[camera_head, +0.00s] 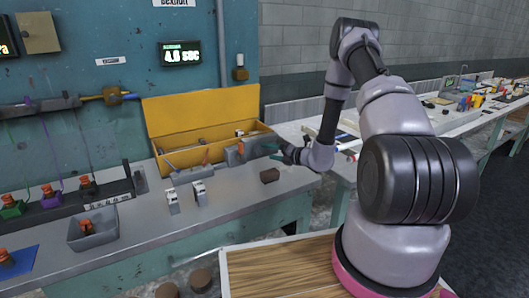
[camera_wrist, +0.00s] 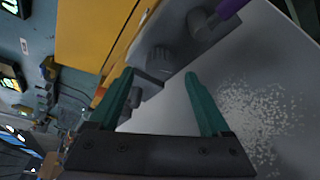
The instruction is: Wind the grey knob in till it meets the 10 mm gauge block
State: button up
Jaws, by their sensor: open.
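My gripper (camera_wrist: 158,75) is open, with its two teal fingers apart and nothing between them in the wrist view. In the head view my gripper (camera_head: 278,151) is at the right end of a grey fixture (camera_head: 236,153) on the bench. In the wrist view the grey fixture (camera_wrist: 150,36) lies beyond the fingertips. A ribbed grey part (camera_wrist: 163,56) shows between the fingertips, and a rounded grey part (camera_wrist: 200,22) with a purple piece is to its upper right. I cannot tell for certain which is the knob. The 10 mm gauge block cannot be made out.
An open yellow box (camera_head: 195,118) stands behind the fixture. Two white-and-grey items (camera_head: 199,193) and a grey tray (camera_head: 93,233) are to the left. The bench front between them is clear.

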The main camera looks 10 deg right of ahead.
jog(key=v, duration=0.6)
jog(key=shift+s+d, duration=0.2)
